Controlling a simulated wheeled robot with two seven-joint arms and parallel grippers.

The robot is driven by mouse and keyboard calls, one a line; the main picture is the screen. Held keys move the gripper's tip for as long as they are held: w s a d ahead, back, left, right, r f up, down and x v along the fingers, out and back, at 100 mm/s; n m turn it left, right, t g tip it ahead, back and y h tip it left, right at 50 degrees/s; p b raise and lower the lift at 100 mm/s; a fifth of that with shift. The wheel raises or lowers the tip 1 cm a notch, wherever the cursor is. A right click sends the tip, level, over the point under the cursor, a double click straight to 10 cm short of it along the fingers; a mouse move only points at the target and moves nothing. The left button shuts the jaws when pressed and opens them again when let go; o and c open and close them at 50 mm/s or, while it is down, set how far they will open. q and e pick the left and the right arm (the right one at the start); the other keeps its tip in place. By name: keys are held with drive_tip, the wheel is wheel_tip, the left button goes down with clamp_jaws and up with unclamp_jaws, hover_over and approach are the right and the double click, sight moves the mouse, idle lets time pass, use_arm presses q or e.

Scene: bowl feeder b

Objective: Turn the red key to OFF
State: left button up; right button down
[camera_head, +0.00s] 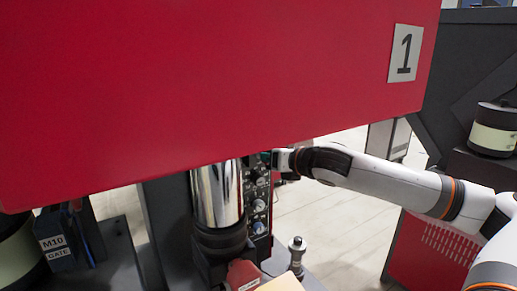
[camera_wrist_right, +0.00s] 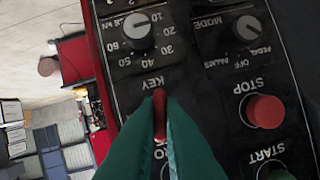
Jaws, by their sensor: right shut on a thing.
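The red key (camera_wrist_right: 160,112) sits in the dark control panel under the word KEY in the right wrist view. My right gripper (camera_wrist_right: 160,103) has its two green fingers shut on the key, one on each side. The key's long side runs up and down in that picture. The lettering around the key is mostly hidden by the fingers, so I cannot tell its setting. In the head view my right gripper (camera_head: 278,160) is at the upper part of the panel (camera_head: 258,196), below the red machine body; the key is hidden there. My left gripper is not in view.
The large red housing (camera_head: 210,80) hangs over the panel, beside a shiny cylinder (camera_head: 217,195).

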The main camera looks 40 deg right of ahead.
idle(0.3)
drive_tip(key=shift+a+n+h, duration=0.1)
drive_tip(key=shift+n+h, duration=0.6)
drive_tip(key=shift+n, duration=0.8)
drive_tip(key=c, duration=1.5)
unclamp_jaws()
